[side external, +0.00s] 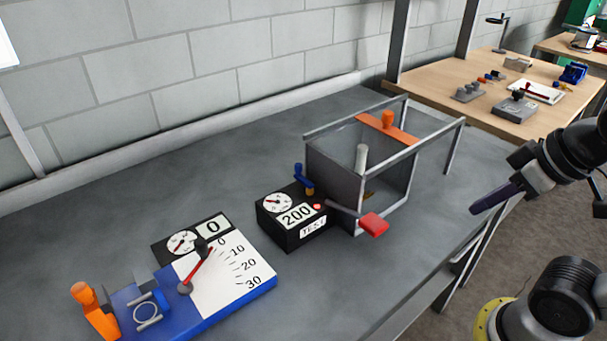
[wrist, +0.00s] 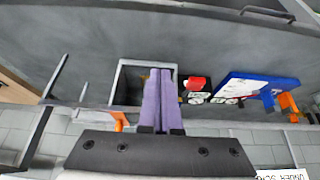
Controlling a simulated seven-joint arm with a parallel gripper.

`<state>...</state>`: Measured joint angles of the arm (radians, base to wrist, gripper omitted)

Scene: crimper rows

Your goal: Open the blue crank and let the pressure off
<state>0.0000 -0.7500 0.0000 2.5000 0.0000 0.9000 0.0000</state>
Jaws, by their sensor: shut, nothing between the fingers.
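The blue crank (side external: 299,177) stands upright on the back right of a black gauge box (side external: 287,238), above a small orange-brown fitting. The box has a round dial, a display reading 200, a lit red spot and a TEST label. My gripper (side external: 479,208) is at the right, above the bench's front right edge and well apart from the crank. Its purple fingers are shut and empty; they also show together in the wrist view (wrist: 160,72). I cannot make out the crank in the wrist view.
An open-framed box (side external: 338,181) with an orange bar stands right of the gauge box; a red-ended lever (side external: 375,223) juts forward from it. A blue base (side external: 225,307) with a red pointer, a 0 display and orange handle lies left. The front bench is clear.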

